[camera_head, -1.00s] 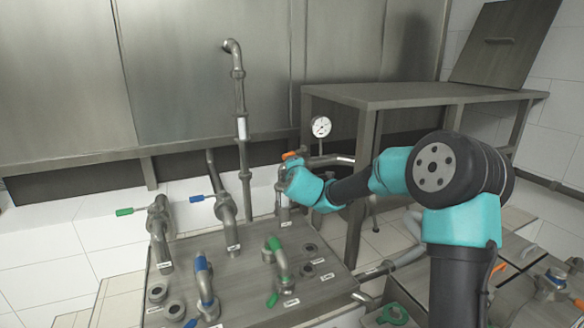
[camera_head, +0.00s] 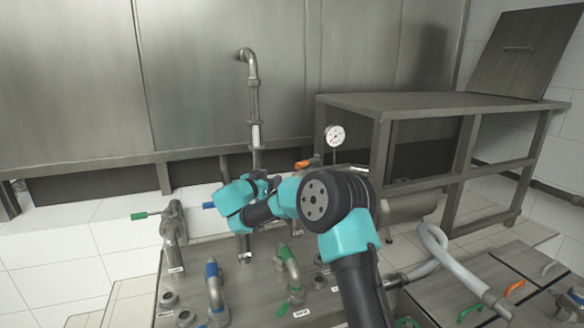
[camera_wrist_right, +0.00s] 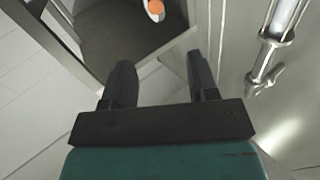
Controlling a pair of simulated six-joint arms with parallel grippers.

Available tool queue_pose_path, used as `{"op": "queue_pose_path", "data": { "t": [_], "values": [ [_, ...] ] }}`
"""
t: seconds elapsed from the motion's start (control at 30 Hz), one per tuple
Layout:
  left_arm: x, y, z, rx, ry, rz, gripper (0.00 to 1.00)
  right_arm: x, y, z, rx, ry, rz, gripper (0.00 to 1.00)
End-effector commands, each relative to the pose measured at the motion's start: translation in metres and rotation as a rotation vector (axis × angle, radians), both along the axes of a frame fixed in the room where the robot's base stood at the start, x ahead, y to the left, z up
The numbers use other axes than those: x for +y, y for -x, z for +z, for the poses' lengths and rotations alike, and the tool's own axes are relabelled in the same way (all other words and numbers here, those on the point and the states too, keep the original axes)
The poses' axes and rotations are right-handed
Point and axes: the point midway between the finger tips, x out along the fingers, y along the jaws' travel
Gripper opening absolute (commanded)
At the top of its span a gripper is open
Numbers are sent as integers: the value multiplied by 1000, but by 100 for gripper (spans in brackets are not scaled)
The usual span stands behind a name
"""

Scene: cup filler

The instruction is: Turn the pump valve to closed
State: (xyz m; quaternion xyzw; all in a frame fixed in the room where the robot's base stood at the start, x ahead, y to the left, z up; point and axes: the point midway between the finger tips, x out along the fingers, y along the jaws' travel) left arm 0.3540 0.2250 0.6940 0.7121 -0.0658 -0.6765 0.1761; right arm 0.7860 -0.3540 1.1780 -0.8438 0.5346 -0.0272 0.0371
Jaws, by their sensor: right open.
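Several valves with coloured handles stand on the metal panel (camera_head: 245,300); their labels are too small to read, so I cannot tell which is the pump valve. An orange handle (camera_head: 303,165) shows at the back, just right of my right gripper (camera_head: 268,181). A green handle (camera_head: 139,216) and a blue handle (camera_head: 208,206) point left. My right arm partly covers the blue-handled valve. In the right wrist view the right gripper (camera_wrist_right: 158,62) is open, with nothing between its fingers. An orange round part (camera_wrist_right: 155,8) shows beyond the fingertips. My left gripper is not in view.
A pressure gauge (camera_head: 335,135) stands behind the orange handle. A vertical pipe (camera_head: 256,110) rises at the back. A metal table (camera_head: 430,104) stands to the right. Blue (camera_head: 212,270) and green (camera_head: 289,252) bent fittings stand at the panel front.

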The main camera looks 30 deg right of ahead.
Motion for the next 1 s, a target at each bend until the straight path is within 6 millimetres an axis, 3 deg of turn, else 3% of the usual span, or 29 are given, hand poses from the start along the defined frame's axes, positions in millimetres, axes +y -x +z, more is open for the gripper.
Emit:
{"op": "queue_pose_path", "data": {
  "t": [0.17, 0.57, 0.77, 1.0],
  "values": [
    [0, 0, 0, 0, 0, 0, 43, 6, 3, -6, -92, -47, -60, 54],
    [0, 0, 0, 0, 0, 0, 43, 4, 2, -6, -95, -48, -61, 54],
    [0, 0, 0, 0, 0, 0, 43, -12, -4, -6, -95, -48, -62, 54],
    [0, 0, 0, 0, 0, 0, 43, -48, -18, -7, -93, -47, -62, 54]
  ]
}}
